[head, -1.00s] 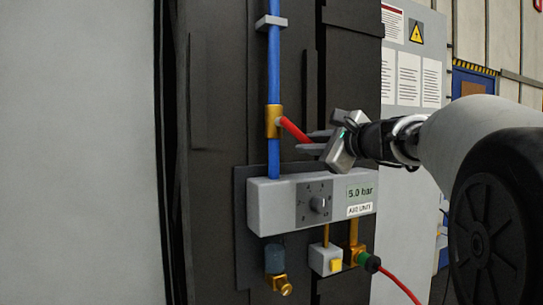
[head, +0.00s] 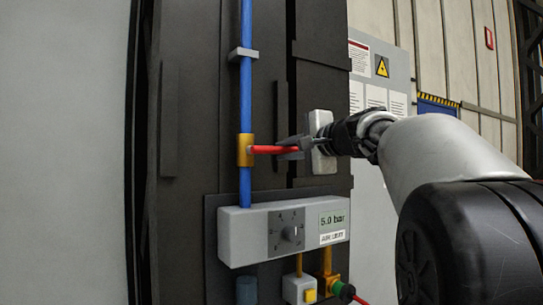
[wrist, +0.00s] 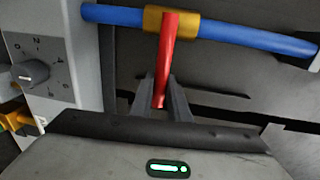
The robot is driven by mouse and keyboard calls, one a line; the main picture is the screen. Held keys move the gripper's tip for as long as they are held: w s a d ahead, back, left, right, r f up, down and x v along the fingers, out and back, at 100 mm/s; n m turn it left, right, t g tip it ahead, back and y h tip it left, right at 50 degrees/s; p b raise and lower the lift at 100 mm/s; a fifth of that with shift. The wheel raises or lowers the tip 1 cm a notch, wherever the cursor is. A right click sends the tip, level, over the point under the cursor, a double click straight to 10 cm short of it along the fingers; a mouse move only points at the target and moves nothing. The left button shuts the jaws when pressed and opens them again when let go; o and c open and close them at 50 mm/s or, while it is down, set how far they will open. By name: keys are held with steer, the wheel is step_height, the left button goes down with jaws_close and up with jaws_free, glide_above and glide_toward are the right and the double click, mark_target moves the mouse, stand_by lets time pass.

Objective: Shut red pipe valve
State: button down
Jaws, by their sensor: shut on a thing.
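The red valve handle (head: 270,149) sticks out to the right from the brass valve body (head: 245,150) on the vertical blue pipe (head: 246,105). It lies nearly horizontal, across the pipe. My gripper (head: 297,147) comes from the right and is shut on the free end of the handle. In the wrist view the red handle (wrist: 167,55) runs from the brass body (wrist: 186,25) down between my two fingers (wrist: 160,100), which hide part of its end.
Below the valve is a grey air unit (head: 250,238) with a dial (head: 291,234) and a display reading 5.0 bar (head: 334,219). A grey bracket (head: 243,54) holds the pipe above. Dark panels stand behind; a grey sign cabinet (head: 378,75) is at right.

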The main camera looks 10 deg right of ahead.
steer(key=shift+r, duration=0.15)
steer(key=c, duration=1.7)
jaws_free()
steer(key=shift+s, duration=0.1)
